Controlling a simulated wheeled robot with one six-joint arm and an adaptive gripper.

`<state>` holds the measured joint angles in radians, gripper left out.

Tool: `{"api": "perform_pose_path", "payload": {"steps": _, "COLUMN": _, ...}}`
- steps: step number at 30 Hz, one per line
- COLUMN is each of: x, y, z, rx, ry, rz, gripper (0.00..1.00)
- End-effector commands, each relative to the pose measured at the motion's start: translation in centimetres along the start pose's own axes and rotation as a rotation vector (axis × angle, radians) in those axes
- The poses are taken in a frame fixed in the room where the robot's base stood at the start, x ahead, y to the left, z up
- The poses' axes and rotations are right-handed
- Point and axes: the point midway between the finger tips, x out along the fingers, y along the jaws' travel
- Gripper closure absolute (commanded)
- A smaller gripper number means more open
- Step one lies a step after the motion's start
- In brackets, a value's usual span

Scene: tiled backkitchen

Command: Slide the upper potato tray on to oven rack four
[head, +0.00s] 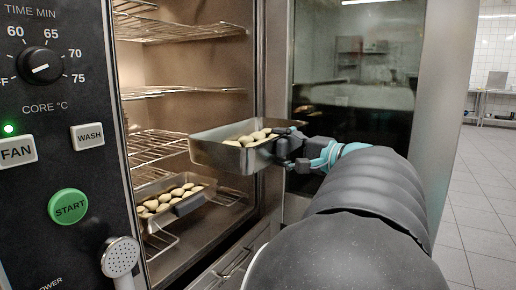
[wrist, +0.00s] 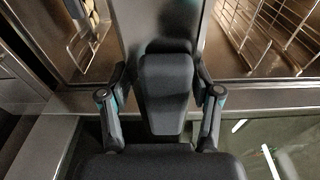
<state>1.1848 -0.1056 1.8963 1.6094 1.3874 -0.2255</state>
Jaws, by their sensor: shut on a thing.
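A deep steel tray of potatoes (head: 225,158) is held level at the oven opening, in the head view. My gripper (head: 284,149) is shut on its right end. The tray's left end reaches in front of the oven racks, at about the height of a middle wire rack (head: 158,146). I cannot tell whether it touches that rack. A second potato tray (head: 205,200) sits lower down on a rack inside the oven. In the wrist view my gripper (wrist: 164,92) faces a steel surface, and a few potatoes show at the top left.
More wire racks, such as the upper rack (head: 180,31), are stacked in the oven. The control panel (head: 65,130) and a spray head (head: 120,257) stand at the left. The open glass door (head: 350,110) stands close behind my arm. Tiled floor (head: 480,220) is clear at the right.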

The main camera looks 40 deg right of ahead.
Motion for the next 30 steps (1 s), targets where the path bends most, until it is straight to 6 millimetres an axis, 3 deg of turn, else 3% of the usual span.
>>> {"api": "perform_pose_path", "payload": {"steps": 30, "x": 9.4, "y": 0.1, "z": 1.4, "rx": -0.001, "ry": -0.001, "rz": -0.003, "gripper": 1.00}}
